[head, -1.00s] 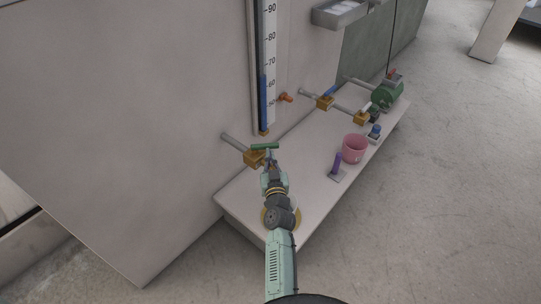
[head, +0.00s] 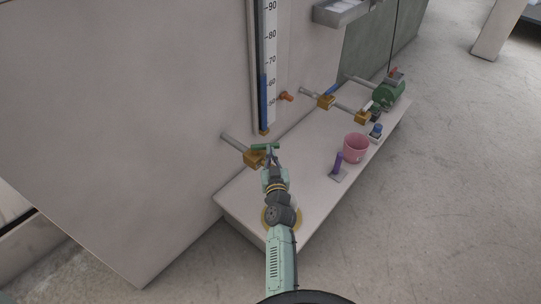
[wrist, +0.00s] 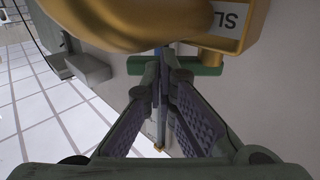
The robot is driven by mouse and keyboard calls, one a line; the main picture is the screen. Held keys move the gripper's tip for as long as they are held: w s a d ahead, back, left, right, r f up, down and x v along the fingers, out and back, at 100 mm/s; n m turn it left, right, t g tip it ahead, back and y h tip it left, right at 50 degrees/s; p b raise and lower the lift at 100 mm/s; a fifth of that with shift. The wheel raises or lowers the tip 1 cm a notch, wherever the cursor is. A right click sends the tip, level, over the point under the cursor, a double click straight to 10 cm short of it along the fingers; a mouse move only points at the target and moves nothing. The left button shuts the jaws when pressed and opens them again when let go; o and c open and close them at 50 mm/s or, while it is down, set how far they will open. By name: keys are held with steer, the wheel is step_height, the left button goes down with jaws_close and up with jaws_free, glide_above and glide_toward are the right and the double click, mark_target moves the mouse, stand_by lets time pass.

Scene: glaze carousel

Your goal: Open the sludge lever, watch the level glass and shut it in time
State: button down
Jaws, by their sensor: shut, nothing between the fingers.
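The green sludge lever (head: 264,147) sits above a brass valve (head: 253,160) on a pipe from the wall, lying roughly crosswise. In the wrist view the lever (wrist: 207,67) runs behind my fingertips, beside the brass body with a label (wrist: 228,20) reading "SL", the rest cut off. My gripper (head: 270,155) is shut and empty, its tips (wrist: 162,62) close to the lever; I cannot tell whether they touch it. The level glass (head: 258,40) stands upright on the wall with a numbered scale (head: 270,45). Its blue column (head: 263,102) ends between the 60 and 70 marks.
A bench (head: 310,190) below carries a purple-handled tool (head: 338,166), a pink pot (head: 355,148) and a small blue-topped object (head: 376,131). More brass valves (head: 325,102) and a green pump (head: 388,95) are farther right. An orange knob (head: 286,96) sticks out beside the scale.

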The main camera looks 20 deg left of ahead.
steer(key=shift+w+b, duration=0.5)
steer(key=shift+b, duration=0.25)
steer(key=shift+w+b, duration=0.9)
steer(key=shift+b, duration=0.3)
steer(key=shift+w+a, duration=0.1)
